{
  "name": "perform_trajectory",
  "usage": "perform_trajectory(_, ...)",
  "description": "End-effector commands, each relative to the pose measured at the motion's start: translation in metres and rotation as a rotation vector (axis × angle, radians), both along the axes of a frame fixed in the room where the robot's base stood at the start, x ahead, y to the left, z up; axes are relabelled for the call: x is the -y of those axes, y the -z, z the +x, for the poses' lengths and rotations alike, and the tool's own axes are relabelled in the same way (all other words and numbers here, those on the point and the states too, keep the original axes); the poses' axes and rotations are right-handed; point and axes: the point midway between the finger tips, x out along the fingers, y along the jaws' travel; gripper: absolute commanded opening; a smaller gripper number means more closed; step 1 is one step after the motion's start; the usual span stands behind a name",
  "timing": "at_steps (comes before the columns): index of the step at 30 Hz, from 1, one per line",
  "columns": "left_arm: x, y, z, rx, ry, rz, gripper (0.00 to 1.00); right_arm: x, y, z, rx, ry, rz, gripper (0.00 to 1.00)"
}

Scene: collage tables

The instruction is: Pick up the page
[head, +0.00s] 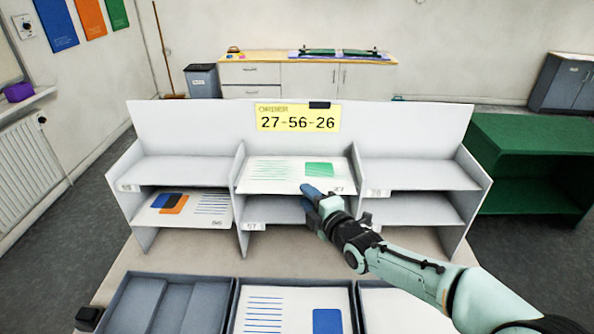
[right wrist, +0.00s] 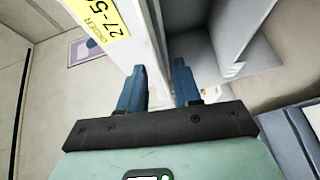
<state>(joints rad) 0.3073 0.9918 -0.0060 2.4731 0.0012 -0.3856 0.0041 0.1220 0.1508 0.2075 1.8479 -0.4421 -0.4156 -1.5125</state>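A white page with green lines and a green block (head: 285,169) lies in the top middle compartment of the grey rack (head: 190,125). Another page with blue and orange blocks (head: 210,211) lies in the lower left compartment. A page with blue lines and a blue block (head: 285,303) lies in the front middle tray. My right gripper (head: 318,193) is at the front right edge of the green-block page. Its blue fingers stand apart in the right wrist view (right wrist: 160,85), with no page clearly seen between them. My left gripper is out of view.
A yellow sign (head: 297,118) on the rack reads ORDER 27-56-26. The left front tray (head: 150,281) looks empty; the right one holds a pale sheet (head: 400,310). Upright dividers separate the compartments. A green table (head: 535,138) stands right of the rack.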

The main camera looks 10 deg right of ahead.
Motion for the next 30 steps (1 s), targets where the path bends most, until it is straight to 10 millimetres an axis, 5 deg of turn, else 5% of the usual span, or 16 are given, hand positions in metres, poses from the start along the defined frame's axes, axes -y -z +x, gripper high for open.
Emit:
perform_trajectory(11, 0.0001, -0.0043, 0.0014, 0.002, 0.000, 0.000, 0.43, -0.0054, 0.0016, 0.0168, 0.001, -0.001, 0.000, 0.33)
perform_trajectory(15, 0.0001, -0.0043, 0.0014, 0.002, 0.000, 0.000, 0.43, -0.0053, 0.0016, 0.0167, 0.001, -0.001, 0.000, 0.00)
perform_trajectory(30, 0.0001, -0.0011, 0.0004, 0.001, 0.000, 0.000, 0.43, -0.0061, -0.0041, 0.0136, 0.002, -0.001, 0.000, 0.00)
